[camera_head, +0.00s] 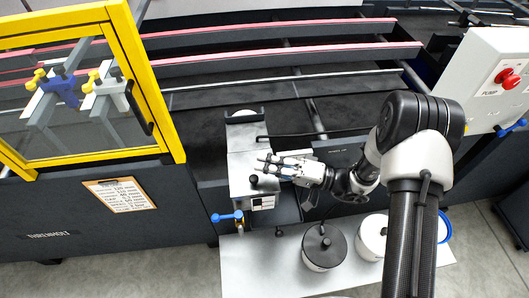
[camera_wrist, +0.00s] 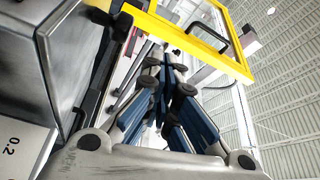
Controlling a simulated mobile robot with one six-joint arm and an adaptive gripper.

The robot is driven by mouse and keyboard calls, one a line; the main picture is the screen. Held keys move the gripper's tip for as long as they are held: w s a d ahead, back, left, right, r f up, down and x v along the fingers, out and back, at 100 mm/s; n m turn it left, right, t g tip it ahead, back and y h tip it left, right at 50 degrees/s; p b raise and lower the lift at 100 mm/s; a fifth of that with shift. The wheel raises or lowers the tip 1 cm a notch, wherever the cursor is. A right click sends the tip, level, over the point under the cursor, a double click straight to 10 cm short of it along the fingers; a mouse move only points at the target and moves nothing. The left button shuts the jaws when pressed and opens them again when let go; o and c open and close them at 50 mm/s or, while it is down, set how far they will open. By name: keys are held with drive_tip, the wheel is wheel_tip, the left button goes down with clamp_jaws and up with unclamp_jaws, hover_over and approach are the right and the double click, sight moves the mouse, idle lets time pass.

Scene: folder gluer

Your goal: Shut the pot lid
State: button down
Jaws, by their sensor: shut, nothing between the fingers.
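A grey metal box-shaped pot (camera_head: 242,160) stands on the machine's near side, with a black knob (camera_head: 253,180) near its front. I cannot tell clearly whether its lid is raised or down. My gripper (camera_head: 264,164) reaches in from the right, its fingertips over or beside the pot's top, just behind the knob in the picture. In the wrist view the fingers of my gripper (camera_wrist: 166,62) are together with nothing between them. A metal box side (camera_wrist: 62,62) fills the left of that view, close to the fingers. Whether the fingers touch the pot is unclear.
A round pot with a dark lid (camera_head: 323,244) and a white round container (camera_head: 371,236) stand on a light table (camera_head: 262,275) below. A blue-handled valve (camera_head: 227,216) sits at the pot's lower left. A yellow-framed guard (camera_head: 150,90) stands left, a control box (camera_head: 492,75) right.

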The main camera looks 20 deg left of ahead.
sight(266, 183)
drive_tip(key=shift+s+d+f, duration=0.25)
drive_tip(key=shift+s+f, duration=0.15)
drive_tip(key=shift+f, duration=0.25)
drive_tip(key=shift+s+d+f+n+y, duration=0.15)
drive_tip(key=shift+s+f+n+y, duration=0.15)
drive_tip(key=shift+f+n, duration=0.5)
